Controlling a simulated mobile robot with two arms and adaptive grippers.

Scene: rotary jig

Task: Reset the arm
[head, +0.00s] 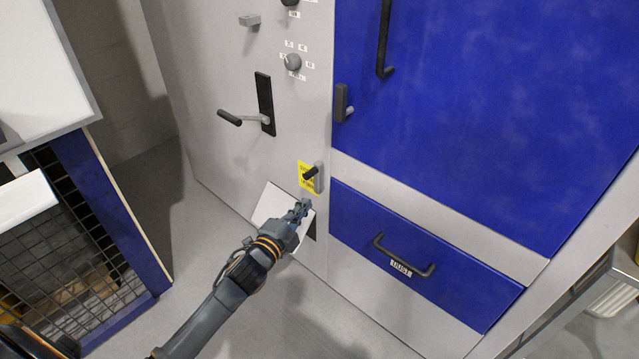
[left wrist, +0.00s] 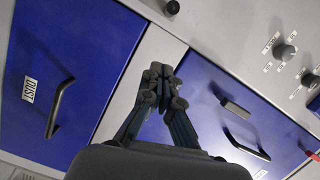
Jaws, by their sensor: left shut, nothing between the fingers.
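My left arm reaches in from the bottom of the head view. Its gripper (head: 303,206) is shut and empty, in front of a tilted white panel (head: 268,204) low on the grey cabinet (head: 225,165). The gripper is just below a yellow plate (head: 304,183) with a small black and grey handle (head: 314,175); I cannot tell whether it touches anything. In the left wrist view the closed fingertips (left wrist: 160,72) meet with nothing between them. My right gripper is in neither view.
A lever (head: 229,118) sticks out of a black slot (head: 265,104), with a knob (head: 293,62) above. To the right are a blue door (head: 480,110) and a blue drawer (head: 350,213) with a black handle (head: 405,262). A blue-framed mesh cage (head: 125,210) stands left, with open floor between.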

